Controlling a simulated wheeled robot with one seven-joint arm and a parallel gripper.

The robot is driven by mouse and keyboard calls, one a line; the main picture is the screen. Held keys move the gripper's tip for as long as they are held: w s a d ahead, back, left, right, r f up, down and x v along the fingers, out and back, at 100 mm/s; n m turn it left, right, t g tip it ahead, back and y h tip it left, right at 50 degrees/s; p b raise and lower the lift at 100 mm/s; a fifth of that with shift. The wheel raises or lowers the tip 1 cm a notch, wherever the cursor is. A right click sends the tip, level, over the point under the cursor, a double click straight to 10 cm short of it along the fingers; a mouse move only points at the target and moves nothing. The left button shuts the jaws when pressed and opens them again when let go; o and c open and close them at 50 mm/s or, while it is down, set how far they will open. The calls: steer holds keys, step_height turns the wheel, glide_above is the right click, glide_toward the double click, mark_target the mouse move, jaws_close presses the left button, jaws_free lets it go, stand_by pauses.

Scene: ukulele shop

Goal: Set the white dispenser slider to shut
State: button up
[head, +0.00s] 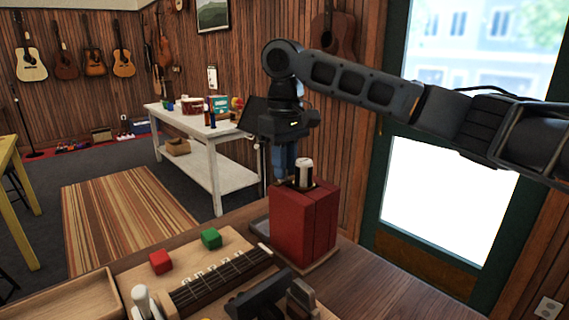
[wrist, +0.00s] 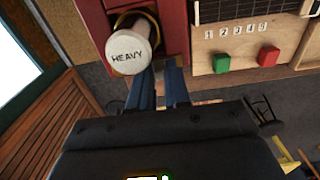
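A red box (head: 303,222) stands on the wooden counter, with an upright white cylinder (head: 305,172) in its top. In the wrist view the white cylinder's round end (wrist: 128,55) reads "HEAVY" and sits in a gold-rimmed opening of the red box (wrist: 174,28). I cannot tell for sure whether it is the dispenser slider. My gripper (head: 287,168) is above and behind the box, pointing down. In the wrist view its blue fingers (wrist: 158,72) are slightly parted with nothing seen between them, close beside the cylinder.
A wooden board with a fretted neck (head: 222,279), a red block (head: 160,261) and a green block (head: 211,238) lies left of the box. A white-topped lever (head: 141,300) and black tools (head: 262,295) are at the front. A white table (head: 213,150) stands behind.

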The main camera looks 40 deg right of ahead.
jaws_close()
steer(key=shift+d+p, duration=0.55)
steer(key=shift+d, duration=1.45)
steer(key=shift+o, duration=2.4)
jaws_free()
steer(key=shift+d, duration=0.1)
steer(key=shift+r, duration=0.1)
step_height(320, 180, up, 8)
steer(key=shift+f+b, duration=0.2)
steer(key=shift+b, duration=0.25)
